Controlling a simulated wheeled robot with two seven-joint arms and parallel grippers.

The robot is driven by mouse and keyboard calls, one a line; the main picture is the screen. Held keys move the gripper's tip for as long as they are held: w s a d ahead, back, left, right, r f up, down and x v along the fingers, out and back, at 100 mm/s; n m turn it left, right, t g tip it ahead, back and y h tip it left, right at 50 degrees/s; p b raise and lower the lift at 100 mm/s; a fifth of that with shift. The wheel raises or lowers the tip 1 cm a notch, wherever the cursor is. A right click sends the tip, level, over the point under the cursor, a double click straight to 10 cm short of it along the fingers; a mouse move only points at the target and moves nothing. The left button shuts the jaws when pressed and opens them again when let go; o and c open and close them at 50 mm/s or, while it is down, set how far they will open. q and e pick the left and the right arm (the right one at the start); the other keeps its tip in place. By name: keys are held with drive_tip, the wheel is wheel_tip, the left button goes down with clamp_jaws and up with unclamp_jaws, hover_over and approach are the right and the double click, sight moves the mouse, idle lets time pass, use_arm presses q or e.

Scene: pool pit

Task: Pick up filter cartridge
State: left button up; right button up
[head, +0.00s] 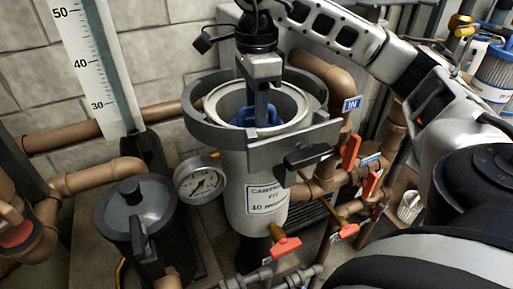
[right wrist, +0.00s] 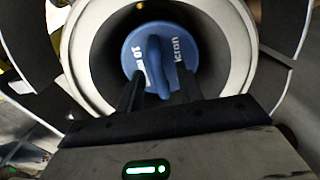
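The filter cartridge (head: 244,117) shows as a blue cap deep inside the round grey filter housing (head: 237,180). In the right wrist view the cap (right wrist: 135,56) has white lettering and a raised blue handle across its middle. My right gripper (head: 262,118) points down into the housing's mouth from above. In the right wrist view its two dark fingers (right wrist: 158,92) stand apart, one on each side of the handle, with gaps visible. The gripper looks open. Whether the fingertips touch the cap is unclear. The cartridge body is hidden in the housing. My left gripper is not in view.
A wide grey ring collar (head: 200,122) surrounds the housing mouth. A pressure gauge (head: 200,181) and a dark lidded canister (head: 139,210) stand left. Pipes with orange-handled valves (head: 350,152) are right. Another blue-and-white cartridge (head: 494,70) is at the upper right.

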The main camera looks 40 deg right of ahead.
drive_tip(key=shift+f, duration=0.5)
clamp_jaws()
drive_tip(key=shift+r, duration=0.1)
idle(1.0)
